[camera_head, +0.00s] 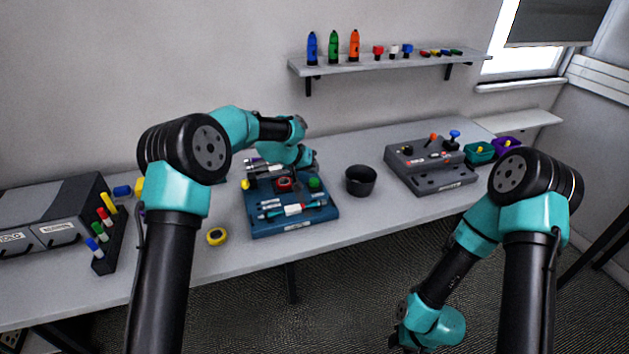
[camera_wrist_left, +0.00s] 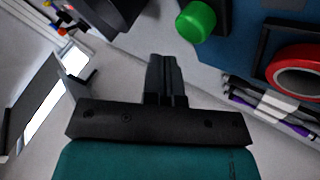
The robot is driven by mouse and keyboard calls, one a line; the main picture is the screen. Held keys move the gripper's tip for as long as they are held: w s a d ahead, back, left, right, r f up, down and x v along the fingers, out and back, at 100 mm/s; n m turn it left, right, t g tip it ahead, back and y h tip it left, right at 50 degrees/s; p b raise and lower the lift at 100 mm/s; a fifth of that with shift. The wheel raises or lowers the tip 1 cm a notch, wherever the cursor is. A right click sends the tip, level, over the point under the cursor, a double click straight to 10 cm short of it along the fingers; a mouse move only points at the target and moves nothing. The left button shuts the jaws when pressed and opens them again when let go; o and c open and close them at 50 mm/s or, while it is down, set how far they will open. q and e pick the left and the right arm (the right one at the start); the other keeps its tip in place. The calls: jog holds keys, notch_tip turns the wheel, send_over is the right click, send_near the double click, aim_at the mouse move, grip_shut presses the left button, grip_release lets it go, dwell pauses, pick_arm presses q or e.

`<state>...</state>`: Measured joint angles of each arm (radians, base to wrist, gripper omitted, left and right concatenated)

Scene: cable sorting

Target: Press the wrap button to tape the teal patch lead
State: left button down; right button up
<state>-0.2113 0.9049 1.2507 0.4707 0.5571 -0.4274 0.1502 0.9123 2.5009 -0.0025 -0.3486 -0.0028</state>
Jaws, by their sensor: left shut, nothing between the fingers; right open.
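The blue wrap station (camera_head: 293,229) stands mid-table. A teal lead (camera_head: 268,214) with a white and red middle lies across its front. A red tape roll (camera_head: 284,184) sits behind it, also in the left wrist view (camera_wrist_left: 300,72). The green button (camera_head: 314,184) is at the station's right; it shows at the top of the left wrist view (camera_wrist_left: 197,20). My left gripper (camera_wrist_left: 163,60) is shut and empty, close behind the green button and apart from it in that view. My right gripper (camera_head: 394,338) hangs low before the table, its fingers hard to make out.
A strapped bundle with purple leads (camera_wrist_left: 272,108) lies along the station's back. A black cup (camera_head: 360,181) and a grey control box (camera_head: 428,163) stand to the right.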

aim_at(313, 179)
pick_arm(q)
jog(key=shift+r, duration=2.7)
